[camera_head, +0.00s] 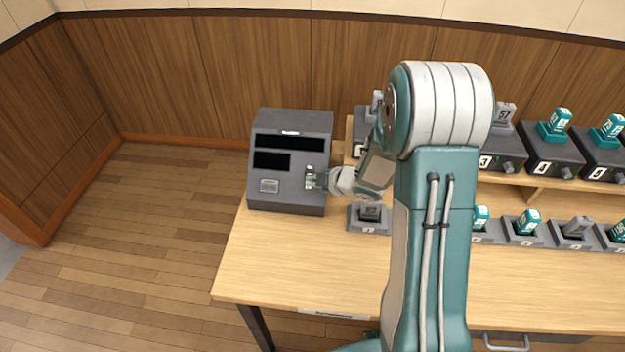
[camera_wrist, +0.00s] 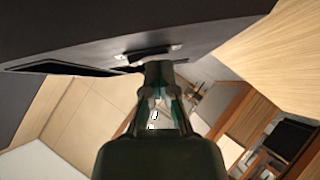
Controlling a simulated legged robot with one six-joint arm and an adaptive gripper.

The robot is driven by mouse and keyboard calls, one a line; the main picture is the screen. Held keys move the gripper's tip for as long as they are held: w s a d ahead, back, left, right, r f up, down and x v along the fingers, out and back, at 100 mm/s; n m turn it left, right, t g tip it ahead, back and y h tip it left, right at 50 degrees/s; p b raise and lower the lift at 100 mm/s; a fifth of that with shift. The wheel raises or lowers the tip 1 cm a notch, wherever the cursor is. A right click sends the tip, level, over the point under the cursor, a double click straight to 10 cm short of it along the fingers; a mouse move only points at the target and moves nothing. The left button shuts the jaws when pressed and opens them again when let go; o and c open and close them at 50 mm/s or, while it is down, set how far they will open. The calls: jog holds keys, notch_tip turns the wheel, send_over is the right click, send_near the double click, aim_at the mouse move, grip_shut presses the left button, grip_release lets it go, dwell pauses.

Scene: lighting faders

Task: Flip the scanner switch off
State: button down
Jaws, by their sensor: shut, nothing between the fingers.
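The scanner is a dark grey box (camera_head: 291,120) with black slots and a light button, at the left end of the table. A small light switch plate (camera_head: 309,170) shows at the right of its front panel. My gripper (camera_head: 318,179) is shut and empty, with its tip right at this switch. In the wrist view my gripper (camera_wrist: 158,68) points at the dark scanner panel (camera_wrist: 90,30), its tip just below a black slot-like part (camera_wrist: 148,52). Whether the tip touches the switch, and the switch's position, I cannot tell.
The wooden table (camera_head: 270,260) carries a row of small grey cradles, one (camera_head: 369,228) close right of the scanner. A raised shelf (camera_head: 520,180) behind holds dark units (camera_head: 550,155) with teal handsets. My arm hides the table's middle. Floor at left is clear.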

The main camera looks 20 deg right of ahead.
jog(key=shift+r, duration=0.7)
